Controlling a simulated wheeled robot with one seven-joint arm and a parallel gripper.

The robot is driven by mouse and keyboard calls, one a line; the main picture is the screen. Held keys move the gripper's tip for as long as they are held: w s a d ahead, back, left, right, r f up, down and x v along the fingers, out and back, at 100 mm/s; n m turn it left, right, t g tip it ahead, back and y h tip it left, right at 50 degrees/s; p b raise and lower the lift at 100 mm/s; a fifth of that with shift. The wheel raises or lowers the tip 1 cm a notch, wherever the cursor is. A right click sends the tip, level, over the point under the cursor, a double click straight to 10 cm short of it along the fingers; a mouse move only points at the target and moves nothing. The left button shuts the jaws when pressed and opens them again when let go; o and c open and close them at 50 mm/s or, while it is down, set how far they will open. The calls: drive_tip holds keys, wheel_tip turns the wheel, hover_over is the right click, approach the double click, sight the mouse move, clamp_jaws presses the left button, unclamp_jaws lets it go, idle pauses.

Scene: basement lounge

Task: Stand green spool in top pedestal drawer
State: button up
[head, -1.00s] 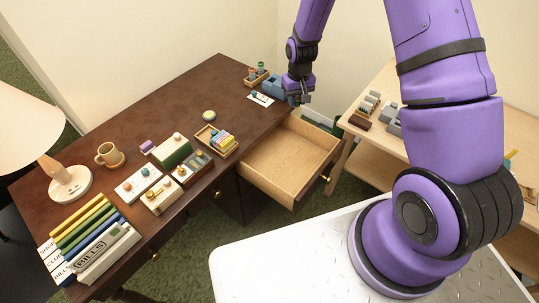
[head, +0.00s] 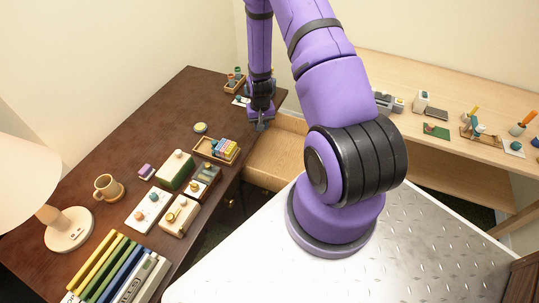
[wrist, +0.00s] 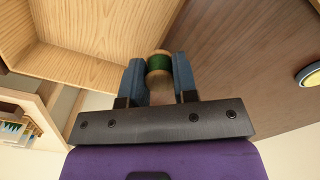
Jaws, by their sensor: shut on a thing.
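My gripper (wrist: 159,75) is shut on the green spool (wrist: 159,64), which shows between the two blue-grey fingers in the wrist view. The spool has a green middle and pale tan ends. In the head view my gripper (head: 261,121) is at the desk's right edge, beside the open top pedestal drawer (head: 276,163); the spool is too small to make out there. The drawer is light wood, pulled out, and partly hidden by my arm. In the wrist view the drawer (wrist: 92,28) is at upper left, with its visible inside bare.
The dark desk (head: 150,130) holds a tray of coloured blocks (head: 216,149), a mug (head: 108,187), a lamp (head: 68,229) and several folders and boxes. A small wooden holder (head: 234,82) stands at its far end. A light wooden bench (head: 465,90) with small items is at right.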

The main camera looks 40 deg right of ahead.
drive_tip(key=s+d+f+m, duration=0.4)
drive_tip(key=s+d+f, duration=0.25)
drive_tip(key=s, duration=0.35)
hover_over(293, 161)
wheel_tip(293, 161, down, 5)
drive_tip(key=shift+a+r, duration=0.1)
drive_tip(key=shift+f, duration=2.5)
drive_tip(key=shift+f, duration=0.15)
drive_tip(key=o, duration=0.9)
